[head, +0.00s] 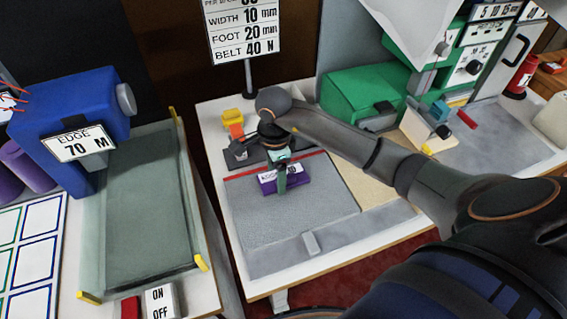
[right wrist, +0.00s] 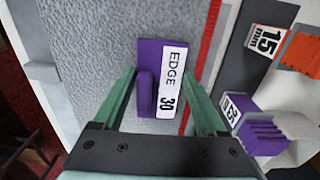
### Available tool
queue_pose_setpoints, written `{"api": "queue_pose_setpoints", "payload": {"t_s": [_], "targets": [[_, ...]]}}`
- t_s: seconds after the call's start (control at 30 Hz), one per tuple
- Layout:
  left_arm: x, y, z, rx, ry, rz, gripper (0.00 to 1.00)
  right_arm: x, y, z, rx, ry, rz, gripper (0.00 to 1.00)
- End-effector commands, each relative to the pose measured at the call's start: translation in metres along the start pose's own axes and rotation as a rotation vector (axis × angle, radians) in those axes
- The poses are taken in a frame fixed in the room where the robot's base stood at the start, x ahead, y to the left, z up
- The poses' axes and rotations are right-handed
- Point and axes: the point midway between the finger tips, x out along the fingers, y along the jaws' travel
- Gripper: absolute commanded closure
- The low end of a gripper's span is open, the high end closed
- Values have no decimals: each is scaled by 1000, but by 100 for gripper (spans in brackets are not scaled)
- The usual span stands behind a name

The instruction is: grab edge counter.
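The edge counter (right wrist: 176,60) is a purple block with a white "EDGE 30" label and a raised purple grip on one side. In the right wrist view it lies on a grey textured surface, between my right gripper's green fingers (right wrist: 161,78). The fingers are apart, with gaps showing beside the block. In the head view the purple counter (head: 297,184) sits on the grey mat (head: 290,215), partly hidden by my right gripper (head: 281,174), which points down over it. My left gripper is not in view.
A blue machine (head: 80,105) labelled "EDGE 70 M" stands at left beside a grey tray (head: 145,225). Behind the mat is a yellow-orange piece (head: 233,122). A green machine (head: 365,90) stands at right. The right wrist view shows another purple block (right wrist: 262,133) and an orange one (right wrist: 301,50).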

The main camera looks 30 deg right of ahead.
Motion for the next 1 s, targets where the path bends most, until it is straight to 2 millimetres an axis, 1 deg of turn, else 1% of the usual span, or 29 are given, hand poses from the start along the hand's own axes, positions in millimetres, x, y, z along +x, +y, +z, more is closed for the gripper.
{"api": "queue_pose_setpoints", "payload": {"t_s": [0.03,0.5,0.53,0.57,0.6,0.83,0.93,1.0], "targets": [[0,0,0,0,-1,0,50,0,0,0,0,0,0,33],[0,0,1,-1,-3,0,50,0,0,0,0,0,0,85],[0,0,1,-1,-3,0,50,-1,0,0,0,0,-1,85],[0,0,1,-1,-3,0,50,-1,0,0,0,0,-1,92],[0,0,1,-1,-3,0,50,-1,0,0,0,0,-1,94],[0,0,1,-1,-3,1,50,-4,-1,0,-1,0,-3,94],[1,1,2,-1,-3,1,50,-12,-1,0,-2,-1,-4,94],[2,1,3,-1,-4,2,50,-23,-2,-1,-1,1,-6,94]]}}
